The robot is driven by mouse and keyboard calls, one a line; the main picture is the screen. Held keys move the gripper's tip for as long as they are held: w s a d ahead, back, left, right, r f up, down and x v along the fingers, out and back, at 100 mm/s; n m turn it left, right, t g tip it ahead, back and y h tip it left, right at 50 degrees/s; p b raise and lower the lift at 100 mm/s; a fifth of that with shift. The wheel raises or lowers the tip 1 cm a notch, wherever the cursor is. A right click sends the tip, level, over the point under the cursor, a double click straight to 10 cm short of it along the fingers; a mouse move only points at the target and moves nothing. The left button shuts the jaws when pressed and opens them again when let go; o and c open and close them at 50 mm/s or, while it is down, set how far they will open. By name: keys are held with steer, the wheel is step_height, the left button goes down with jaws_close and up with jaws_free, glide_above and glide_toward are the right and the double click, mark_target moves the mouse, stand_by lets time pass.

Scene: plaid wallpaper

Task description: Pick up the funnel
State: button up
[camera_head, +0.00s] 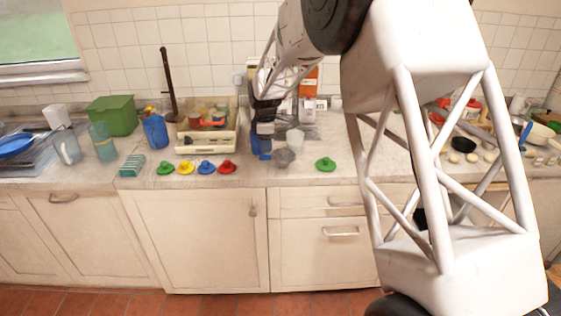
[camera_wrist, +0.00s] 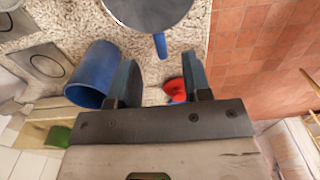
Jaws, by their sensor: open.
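A round grey piece with a blue tab (camera_wrist: 148,12) is cut off by the top edge of the wrist view. In the head view a grey cone-like piece (camera_head: 284,157) stands on the counter just right of my gripper. It looks like the funnel, but I cannot be sure. My gripper (camera_wrist: 159,58) is open, with nothing between its fingers, and points down above the counter. In the head view my gripper (camera_head: 265,132) partly hides what is behind it. A blue cup-like cylinder (camera_wrist: 92,75) lies beside the left finger in the wrist view.
Small brimmed pieces in red (camera_head: 227,167), blue (camera_head: 206,167), yellow (camera_head: 186,168) and green (camera_head: 165,168) line the counter's front. Another green one (camera_head: 325,164) is to the right. A cream tray (camera_head: 207,142) stands behind left. A clear cup (camera_head: 295,138) stands behind the grey piece.

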mark_target(266, 155)
steer(key=shift+f, duration=1.3)
steer(key=shift+f, duration=0.1)
steer(key=shift+f, duration=2.5)
steer(key=shift+c, duration=0.3)
jaws_close()
